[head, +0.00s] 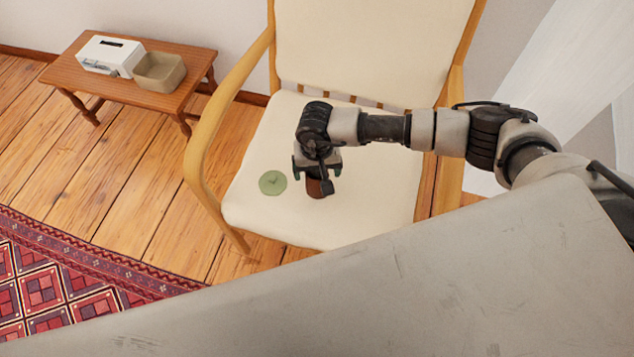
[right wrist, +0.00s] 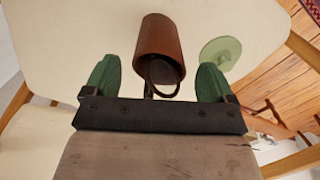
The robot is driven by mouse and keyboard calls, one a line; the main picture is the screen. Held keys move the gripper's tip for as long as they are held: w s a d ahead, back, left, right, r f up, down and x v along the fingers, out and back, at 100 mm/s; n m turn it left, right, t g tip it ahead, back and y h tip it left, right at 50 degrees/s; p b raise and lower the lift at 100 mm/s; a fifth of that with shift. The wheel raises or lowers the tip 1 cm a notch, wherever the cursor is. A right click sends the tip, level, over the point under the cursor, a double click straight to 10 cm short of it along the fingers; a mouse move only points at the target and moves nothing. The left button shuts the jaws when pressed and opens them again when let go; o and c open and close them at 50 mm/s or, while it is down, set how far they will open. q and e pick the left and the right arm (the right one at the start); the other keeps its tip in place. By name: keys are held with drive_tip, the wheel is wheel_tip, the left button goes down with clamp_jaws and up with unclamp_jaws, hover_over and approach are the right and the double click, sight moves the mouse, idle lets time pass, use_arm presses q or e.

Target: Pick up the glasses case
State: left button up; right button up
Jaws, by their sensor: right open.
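The brown, cylinder-like thing (head: 317,188), which I take to be the glasses case, rests on the cream chair seat. In the right wrist view the brown case (right wrist: 160,50) shows a rounded end and a dark ring at its near end. My right gripper (head: 317,175) is over it, partly hiding it in the head view. In the right wrist view the right gripper (right wrist: 156,78) is open, with its green-padded fingers on either side of the case's near end and gaps showing. My left gripper is not in view.
A flat green disc (head: 272,183) lies on the seat just left of the case. The chair's wooden armrest (head: 212,125) rises at the left, and its backrest (head: 365,40) stands behind. A low wooden table (head: 170,98) holds a white box (head: 112,55) and a tan bin (head: 159,72).

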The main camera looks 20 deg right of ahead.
drive_tip(key=shift+f, duration=0.35)
drive_tip(key=shift+c, duration=0.5)
drive_tip(key=c, duration=1.1)
drive_tip(key=shift+r, duration=0.1)
